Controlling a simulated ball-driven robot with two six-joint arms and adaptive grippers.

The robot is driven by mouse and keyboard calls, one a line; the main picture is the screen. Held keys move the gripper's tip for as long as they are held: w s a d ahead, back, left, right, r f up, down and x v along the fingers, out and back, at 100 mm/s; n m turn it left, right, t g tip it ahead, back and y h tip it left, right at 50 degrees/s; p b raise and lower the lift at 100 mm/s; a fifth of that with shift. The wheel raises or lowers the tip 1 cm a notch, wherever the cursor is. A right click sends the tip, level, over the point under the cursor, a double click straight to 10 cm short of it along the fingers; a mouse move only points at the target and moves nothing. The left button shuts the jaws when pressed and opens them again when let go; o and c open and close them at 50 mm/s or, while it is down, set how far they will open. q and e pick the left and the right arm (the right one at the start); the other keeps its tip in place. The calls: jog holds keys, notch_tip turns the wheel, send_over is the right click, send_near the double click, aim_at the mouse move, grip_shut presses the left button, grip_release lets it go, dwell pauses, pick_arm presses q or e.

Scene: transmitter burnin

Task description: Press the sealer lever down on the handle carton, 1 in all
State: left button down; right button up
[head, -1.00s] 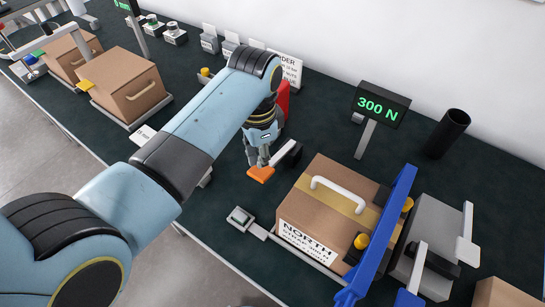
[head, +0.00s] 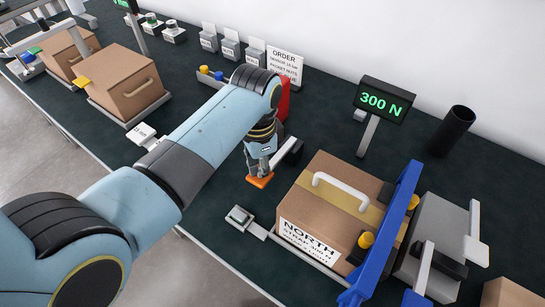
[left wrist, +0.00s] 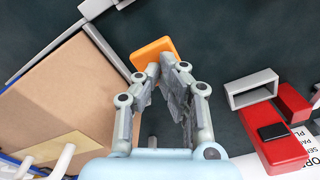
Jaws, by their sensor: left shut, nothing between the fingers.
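The handle carton (head: 300,205) is a brown box with a white handle, a tan tape strip and a "NORTH" label, beside a blue bar (head: 396,215). Left of it is the sealer lever's orange pad (head: 260,181), near a dark arm piece (head: 288,155). My left gripper (head: 261,172) is shut and empty, fingertips down at the pad. In the left wrist view the pad (left wrist: 155,50) lies just beyond the closed fingertips (left wrist: 160,72); contact looks likely, but the tips partly cover it. My right gripper is not in view.
A "300 N" display (head: 386,102) stands behind the carton. A red block (head: 284,100) stands behind my left gripper, and a grey machine (head: 430,240) stands right of the blue bar. Another brown carton (head: 122,80) is at the left. A small button box (head: 239,216) is near the front edge.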

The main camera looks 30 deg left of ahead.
pick_arm(q)
jog(key=shift+f, duration=0.6)
jog(key=shift+r, duration=0.1)
notch_tip(320, 180, up, 4)
jog(key=p, duration=0.4)
jog(key=shift+r, duration=1)
